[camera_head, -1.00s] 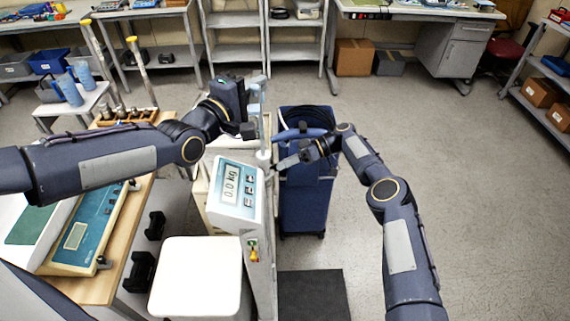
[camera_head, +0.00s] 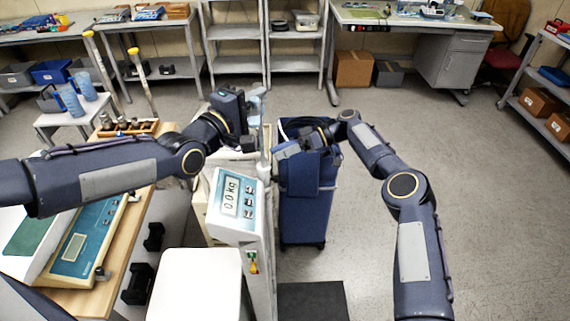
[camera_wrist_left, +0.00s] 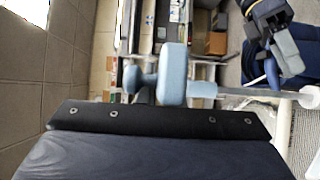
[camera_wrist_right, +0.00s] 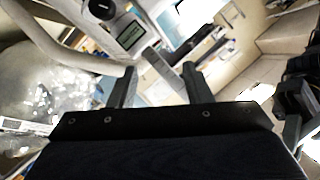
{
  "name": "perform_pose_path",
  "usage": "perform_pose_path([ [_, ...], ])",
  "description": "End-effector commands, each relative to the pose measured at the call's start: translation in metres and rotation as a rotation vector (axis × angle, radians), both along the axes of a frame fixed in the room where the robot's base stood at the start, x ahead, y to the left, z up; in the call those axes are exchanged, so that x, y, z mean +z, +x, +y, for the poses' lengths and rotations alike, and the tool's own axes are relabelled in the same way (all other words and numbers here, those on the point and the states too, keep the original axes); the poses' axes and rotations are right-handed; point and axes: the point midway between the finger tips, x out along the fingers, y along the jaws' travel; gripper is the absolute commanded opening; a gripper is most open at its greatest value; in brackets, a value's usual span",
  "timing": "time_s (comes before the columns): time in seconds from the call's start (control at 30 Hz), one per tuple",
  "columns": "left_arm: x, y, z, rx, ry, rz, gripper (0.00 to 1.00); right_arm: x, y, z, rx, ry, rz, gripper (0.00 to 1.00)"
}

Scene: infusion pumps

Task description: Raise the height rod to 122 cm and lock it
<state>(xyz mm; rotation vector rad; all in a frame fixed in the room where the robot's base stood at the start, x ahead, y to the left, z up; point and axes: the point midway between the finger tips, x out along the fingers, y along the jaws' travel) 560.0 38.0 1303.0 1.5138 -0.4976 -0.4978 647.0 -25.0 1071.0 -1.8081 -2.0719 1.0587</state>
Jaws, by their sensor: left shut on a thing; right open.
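The scale column carries a panel (camera_head: 240,195) reading 0.0 kg. The thin height rod (camera_head: 265,140) rises behind it, with a light blue headpiece (camera_head: 257,97) at its top. In the left wrist view the headpiece (camera_wrist_left: 172,75) is close in front of the wrist. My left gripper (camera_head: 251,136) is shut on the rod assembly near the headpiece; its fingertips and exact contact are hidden. My right gripper (camera_head: 282,150) is open just right of the rod, apart from the panel. Its spread fingers (camera_wrist_right: 160,88) show empty in the right wrist view. The height marks are unreadable.
A blue bin cart (camera_head: 302,215) stands directly right of the column. A wooden table (camera_head: 120,262) with another scale is at left, and a white seat-like surface (camera_head: 195,285) is in front. Open floor (camera_head: 430,150) lies to the right.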

Motion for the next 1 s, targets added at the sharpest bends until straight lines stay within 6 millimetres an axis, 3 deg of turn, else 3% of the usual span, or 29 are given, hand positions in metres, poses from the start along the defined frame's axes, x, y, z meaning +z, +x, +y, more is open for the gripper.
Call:
perform_pose_path([
  [0.2,0.001,0.0,0.0,0.0,-0.001,-0.003,0.0,0.009,0.0,0.0,0.001,0.0,0.001,0.45],
  [0.47,0.001,0.0,0.0,0.001,-0.001,-0.003,0.0,0.004,0.0,-0.004,-0.002,0.01,-0.005,0.45],
  [0.57,0.001,0.0,0.0,0.001,-0.001,-0.003,0.0,-0.014,0.002,-0.021,-0.017,0.063,-0.046,0.45],
  [0.8,0.001,0.0,0.0,0.001,-0.001,-0.003,0.0,-0.075,-0.002,-0.086,-0.107,0.274,-0.283,0.45],
  [1.0,0.002,0.0,0.0,0.0,-0.001,-0.003,0.0,-0.097,-0.007,-0.11,-0.166,0.354,-0.42,0.45],
])
